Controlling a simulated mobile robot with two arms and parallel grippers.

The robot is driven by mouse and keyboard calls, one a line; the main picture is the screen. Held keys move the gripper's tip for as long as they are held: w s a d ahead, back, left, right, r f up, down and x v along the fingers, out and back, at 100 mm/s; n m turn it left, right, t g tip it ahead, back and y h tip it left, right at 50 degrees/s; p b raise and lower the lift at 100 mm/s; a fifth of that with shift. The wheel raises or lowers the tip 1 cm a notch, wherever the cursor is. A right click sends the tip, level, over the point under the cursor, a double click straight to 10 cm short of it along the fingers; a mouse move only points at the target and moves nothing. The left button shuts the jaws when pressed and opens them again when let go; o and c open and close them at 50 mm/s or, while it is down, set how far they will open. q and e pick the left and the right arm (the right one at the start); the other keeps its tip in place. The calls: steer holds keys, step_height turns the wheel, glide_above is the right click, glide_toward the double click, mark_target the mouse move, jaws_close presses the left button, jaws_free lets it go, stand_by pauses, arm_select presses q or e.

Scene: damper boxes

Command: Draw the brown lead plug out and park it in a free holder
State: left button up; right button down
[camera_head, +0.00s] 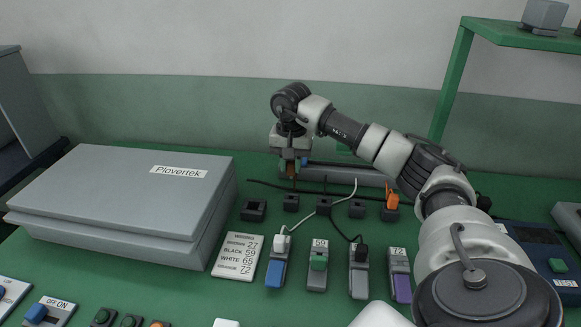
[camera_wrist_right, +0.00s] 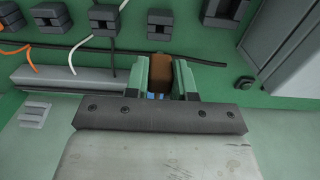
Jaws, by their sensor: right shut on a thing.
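My right gripper (camera_head: 291,165) is shut on the brown plug (camera_head: 292,169) and holds it behind the row of holders, near the left end of a grey bar. In the right wrist view, the brown plug (camera_wrist_right: 158,75) sits between the two pale green fingers (camera_wrist_right: 160,80). The dark holders stand in a row: far left (camera_head: 254,210), second (camera_head: 291,203), middle (camera_head: 323,206), fourth (camera_head: 356,209) and far right (camera_head: 390,213). The orange plug (camera_head: 392,200) stands in the far right holder. The other holders show no plug. My left gripper is not in view.
Boxes with blue (camera_head: 275,273), green (camera_head: 318,263), grey (camera_head: 359,281) and purple (camera_head: 401,290) fronts stand before the holders. White (camera_head: 282,243) and black (camera_head: 361,252) plugs sit in two. Their leads cross the row. A big grey case (camera_head: 130,200) stands left, beside a number card (camera_head: 238,256).

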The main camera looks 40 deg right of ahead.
mark_target(291, 174)
steer(key=shift+f+b, duration=0.45)
steer(key=shift+f, duration=0.3)
step_height(291, 174, down, 2)
steer(key=shift+b, duration=0.9)
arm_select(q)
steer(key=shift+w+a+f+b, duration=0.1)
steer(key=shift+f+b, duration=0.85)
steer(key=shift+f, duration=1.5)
arm_select(e)
steer(key=shift+f, duration=1.2)
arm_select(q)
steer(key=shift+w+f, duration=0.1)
arm_select(e)
steer(key=shift+f, duration=0.2)
steer(key=shift+f+b, duration=0.35)
steer(key=shift+f, duration=0.05)
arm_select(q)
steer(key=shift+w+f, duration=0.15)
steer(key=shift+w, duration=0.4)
arm_select(e)
steer(key=shift+f, duration=0.25)
steer(key=shift+f, duration=0.1)
steer(key=c, duration=0.9)
jaws_free()
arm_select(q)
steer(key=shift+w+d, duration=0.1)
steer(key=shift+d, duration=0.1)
arm_select(e)
steer(key=shift+o, duration=0.2)
